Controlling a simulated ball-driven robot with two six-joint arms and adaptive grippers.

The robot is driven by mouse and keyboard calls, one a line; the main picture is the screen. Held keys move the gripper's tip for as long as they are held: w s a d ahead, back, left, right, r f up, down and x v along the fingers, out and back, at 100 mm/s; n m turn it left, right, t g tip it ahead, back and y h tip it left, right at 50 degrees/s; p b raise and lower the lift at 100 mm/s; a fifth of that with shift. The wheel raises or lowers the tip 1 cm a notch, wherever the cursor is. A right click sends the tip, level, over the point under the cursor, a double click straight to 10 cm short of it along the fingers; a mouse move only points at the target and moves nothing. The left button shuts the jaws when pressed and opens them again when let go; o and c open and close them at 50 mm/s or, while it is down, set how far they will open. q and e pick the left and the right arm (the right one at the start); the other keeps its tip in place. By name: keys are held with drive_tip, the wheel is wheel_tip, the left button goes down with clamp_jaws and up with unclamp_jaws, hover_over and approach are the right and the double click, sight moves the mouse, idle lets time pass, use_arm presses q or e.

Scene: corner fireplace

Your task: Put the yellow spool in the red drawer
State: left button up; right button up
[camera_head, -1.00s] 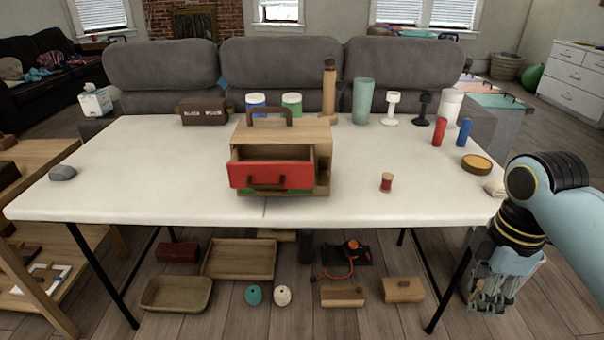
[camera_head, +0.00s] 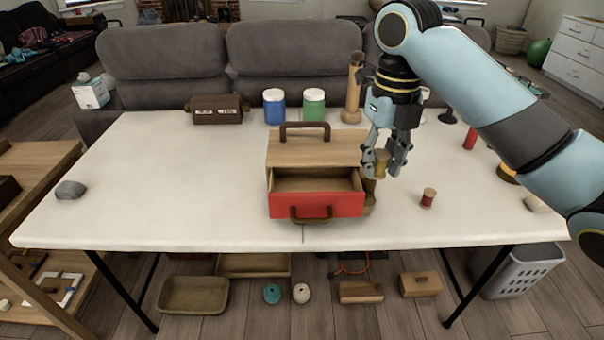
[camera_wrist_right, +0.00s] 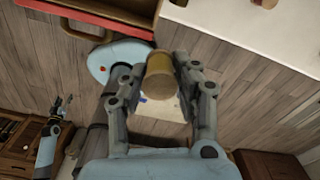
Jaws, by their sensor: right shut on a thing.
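The yellow spool (camera_head: 381,163) is between the fingers of my right gripper (camera_head: 384,162), which is shut on it above the table, right of the wooden box (camera_head: 318,150). The spool also shows in the right wrist view (camera_wrist_right: 160,74) between the fingertips. The red drawer (camera_head: 334,205) is pulled open at the box's front; its visible inside looks empty, and the spool is right of it, not over it. In the wrist view the drawer's red front (camera_wrist_right: 90,12) is at upper left. A small arm end at lower left there seems to be my left gripper (camera_wrist_right: 62,103); its jaws are unclear.
A red spool (camera_head: 428,198) stands on the white table (camera_head: 170,190) to the right. Blue (camera_head: 274,106) and green (camera_head: 313,104) jars, a tall wooden piece (camera_head: 353,90) and a brown box (camera_head: 216,109) stand behind. The left tabletop is mostly clear.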

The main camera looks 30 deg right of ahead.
drive_tip(key=w+a+f, duration=0.2)
drive_tip(key=w, duration=0.1)
drive_tip(key=w+a+f+b, duration=0.1)
drive_tip(key=w+f, duration=0.1)
drive_tip(key=w+a+f, duration=0.1)
drive_tip(key=w+a, duration=0.1)
drive_tip(key=w, duration=0.1)
drive_tip(key=shift+w+a+f+b, duration=0.3)
drive_tip(key=shift+f+b, duration=0.1)
drive_tip(key=shift+w+a+f, duration=0.3)
drive_tip(key=shift+w+f, duration=0.1)
drive_tip(key=shift+w, duration=0.15)
wheel_tip(320, 180, down, 3)
drive_tip(key=shift+f, duration=0.5)
drive_tip(key=shift+f+b, duration=0.15)
drive_tip(key=shift+b, duration=0.2)
drive_tip(key=o, duration=0.5)
use_arm(q)
drive_tip(key=shift+g, duration=0.3)
drive_tip(key=s+f, duration=0.2)
drive_tip(key=s, duration=0.1)
drive_tip(key=shift+s+f, duration=0.2)
drive_tip(key=shift+f, duration=0.1)
use_arm(e)
drive_tip(key=shift+o, duration=0.4)
